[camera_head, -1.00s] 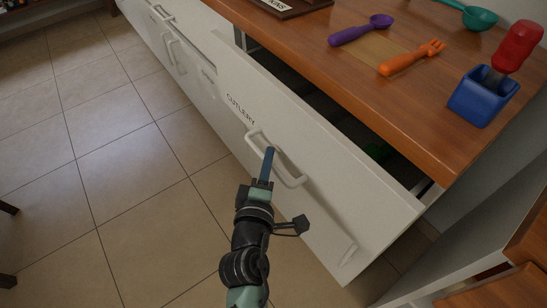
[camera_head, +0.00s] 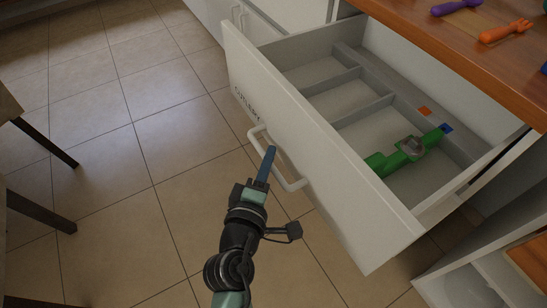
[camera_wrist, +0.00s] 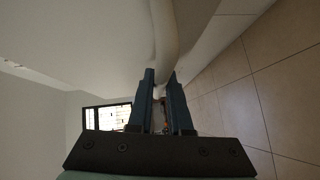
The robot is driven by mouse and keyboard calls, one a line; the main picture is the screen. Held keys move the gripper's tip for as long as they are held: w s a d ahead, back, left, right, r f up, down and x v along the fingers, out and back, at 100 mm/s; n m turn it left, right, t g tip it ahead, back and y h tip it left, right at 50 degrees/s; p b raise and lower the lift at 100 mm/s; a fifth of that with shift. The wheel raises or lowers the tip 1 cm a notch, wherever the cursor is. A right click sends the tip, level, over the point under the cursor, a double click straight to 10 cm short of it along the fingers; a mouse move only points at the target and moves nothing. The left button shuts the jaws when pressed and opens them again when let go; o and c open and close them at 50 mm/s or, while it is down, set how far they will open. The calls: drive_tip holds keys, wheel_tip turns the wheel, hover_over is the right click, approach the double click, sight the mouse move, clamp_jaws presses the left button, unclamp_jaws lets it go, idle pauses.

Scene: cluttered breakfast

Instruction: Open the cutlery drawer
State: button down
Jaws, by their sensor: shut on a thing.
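The white cutlery drawer (camera_head: 310,160) stands pulled well out from the counter, with its lettered front facing me. Its white bar handle (camera_head: 286,181) runs along the front. My gripper (camera_head: 269,152) is shut on this handle; in the wrist view the two blue fingers (camera_wrist: 160,76) lie on either side of the white handle bar (camera_wrist: 164,40). Inside the drawer are grey dividers and compartments. A green utensil (camera_head: 408,152) with a grey part lies in the right compartment, beside a small orange patch and a small blue patch.
The wooden countertop (camera_head: 470,65) above the drawer bears a purple scoop (camera_head: 455,6) and an orange fork-like utensil (camera_head: 507,32). Dark furniture legs (camera_head: 45,145) stand at the left. The tiled floor (camera_head: 150,130) between is clear. An open white cabinet part (camera_head: 455,275) is at lower right.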

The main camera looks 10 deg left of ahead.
drive_tip(key=shift+s, duration=0.1)
drive_tip(key=c, duration=0.8)
unclamp_jaws()
drive_tip(key=shift+c, duration=0.2)
drive_tip(key=shift+a, duration=0.1)
drive_tip(key=shift+s, duration=0.1)
drive_tip(key=s+a+r, duration=0.1)
drive_tip(key=s+a, duration=0.1)
drive_tip(key=s, duration=1)
drive_tip(key=shift+s+r+p, duration=0.25)
drive_tip(key=shift+r+p, duration=0.15)
